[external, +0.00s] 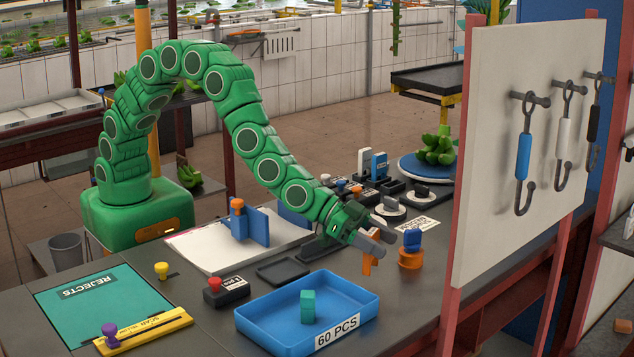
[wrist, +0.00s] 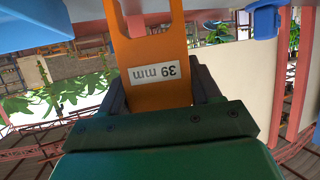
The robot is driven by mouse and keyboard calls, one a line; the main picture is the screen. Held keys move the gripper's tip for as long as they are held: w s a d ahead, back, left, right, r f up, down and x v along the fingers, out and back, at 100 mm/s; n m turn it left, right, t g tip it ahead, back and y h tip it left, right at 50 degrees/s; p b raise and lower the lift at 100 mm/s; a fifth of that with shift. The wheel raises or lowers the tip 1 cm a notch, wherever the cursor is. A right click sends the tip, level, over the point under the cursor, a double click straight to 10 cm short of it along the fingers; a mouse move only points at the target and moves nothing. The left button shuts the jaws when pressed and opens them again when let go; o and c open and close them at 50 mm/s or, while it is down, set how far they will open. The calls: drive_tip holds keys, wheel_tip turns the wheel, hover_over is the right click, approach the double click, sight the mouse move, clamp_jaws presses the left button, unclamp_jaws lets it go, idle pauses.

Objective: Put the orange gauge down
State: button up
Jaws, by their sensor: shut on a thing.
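The orange gauge (external: 367,264) is in my gripper (external: 383,242). In the external view it shows below the fingers, partly hidden by them, over the right part of the dark bench. In the wrist view the orange gauge (wrist: 150,50) is a flat plate between the two dark fingers, with a white label reading "39 mm" upside down. Its far end is cut off by the top of that view. My gripper is shut on it. I cannot tell how far its lower end is from the bench.
A blue tray (external: 259,311) marked "60 PCS" holds a green block (external: 308,306). Close right of my gripper stands an orange base (external: 411,258) with a blue top (external: 412,240). A shallow dark tray (external: 283,271) and red-button box (external: 227,292) lie left. A hook panel (external: 500,150) rises at right.

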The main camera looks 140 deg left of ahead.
drive_tip(key=shift+w+f, duration=0.1)
drive_tip(key=shift+f, duration=1.5)
drive_tip(key=shift+f, duration=0.15)
drive_tip(key=o, duration=1.2)
drive_tip(key=shift+s+d+r, duration=0.1)
drive_tip(key=shift+s+r, duration=0.2)
drive_tip(key=shift+r, duration=0.05)
drive_tip(key=shift+v, duration=5.65)
